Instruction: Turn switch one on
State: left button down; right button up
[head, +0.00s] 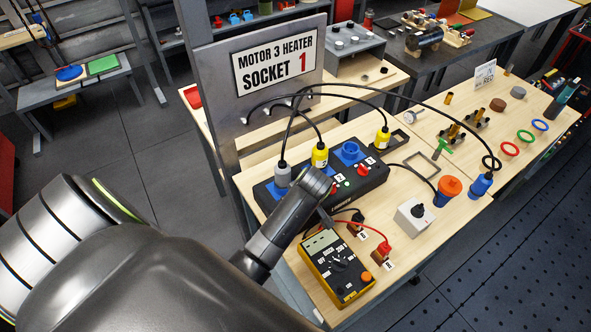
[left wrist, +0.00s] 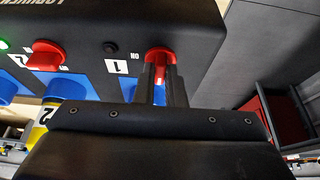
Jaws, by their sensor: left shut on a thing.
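Switch one is a red rotary knob (left wrist: 160,57) beside a "1" label (left wrist: 115,68) on a black socket box (head: 380,185). My left gripper (left wrist: 165,83) is shut around the knob, with an "ON" mark to its left in the left wrist view. The small lamp (left wrist: 110,47) near the label is dark. In the head view the left gripper (head: 324,203) comes down over the box's near side and hides most of this knob. Switch two, another red knob (left wrist: 45,55), has a lit green lamp (left wrist: 3,44) near it. My right gripper is not in view.
A sign (head: 275,62) reads "MOTOR 3 HEATER SOCKET 1". A yellow multimeter (head: 337,268) with red and black leads lies close in front. A grey switch box (head: 415,218) stands right.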

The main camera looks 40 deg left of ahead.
pick_arm(q)
jog(key=m+t, duration=0.1)
jog(key=m, duration=0.1)
jog(key=shift+s+a+m, duration=0.1)
jog(key=shift+m, duration=0.3)
jog(key=m, duration=0.2)
jog(key=m+t+h, duration=0.1)
jog(key=m, duration=0.1)
jog(key=shift+a+m+h, duration=0.1)
jog(key=shift+m+h, duration=0.2)
jog(key=m+h, duration=0.1)
jog(key=m, duration=0.1)
jog(key=m+h, duration=0.1)
jog(key=m, duration=0.2)
jog(key=shift+s+a+t, duration=0.1)
jog(key=shift+a+t, duration=0.1)
jog(key=shift+t, duration=0.2)
jog(key=m+h, duration=0.2)
jog(key=m, duration=0.3)
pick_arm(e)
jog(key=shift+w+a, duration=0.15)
pick_arm(q)
jog(key=shift+m, duration=0.3)
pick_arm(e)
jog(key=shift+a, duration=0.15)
pick_arm(q)
jog(key=c, duration=1.5)
grip_release()
